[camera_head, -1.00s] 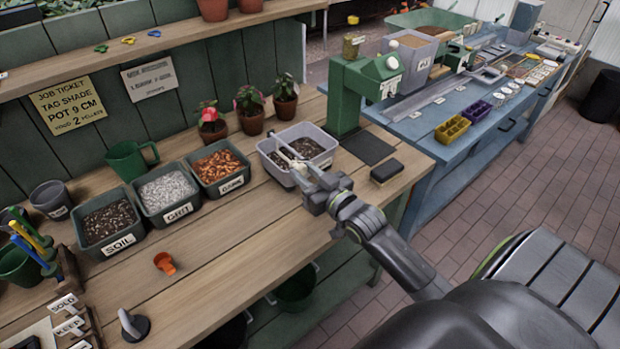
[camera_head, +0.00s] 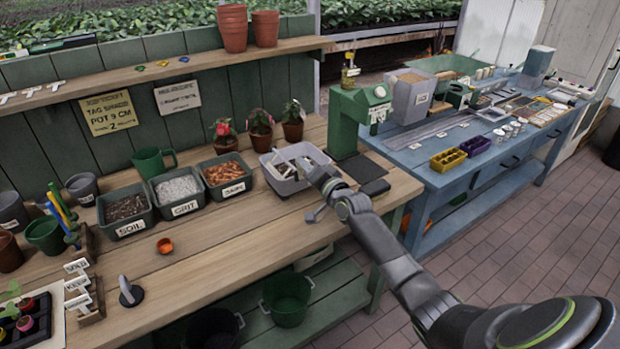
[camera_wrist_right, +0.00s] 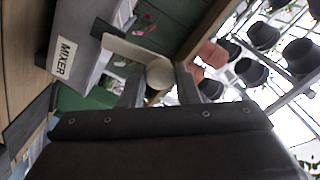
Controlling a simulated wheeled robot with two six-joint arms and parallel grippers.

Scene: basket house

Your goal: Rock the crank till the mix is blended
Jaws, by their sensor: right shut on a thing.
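The mixer is a grey tub (camera_head: 279,184) on the wooden bench, with dark mix partly visible inside it. The wrist view shows its wall and MIXER label (camera_wrist_right: 63,57). A pale crank arm (camera_wrist_right: 130,48) extends from the tub to a round knob (camera_wrist_right: 160,73). My right gripper (camera_head: 312,170) is at the tub's right side. In the wrist view its two fingers (camera_wrist_right: 159,88) are shut on the crank's knob. How far the mix is blended cannot be told. My left gripper is not in view.
Soil (camera_head: 125,205), grit (camera_head: 177,190) and bark (camera_head: 226,173) bins stand left of the mixer. Potted plants (camera_head: 260,133) stand behind it. The front bench is mostly clear.

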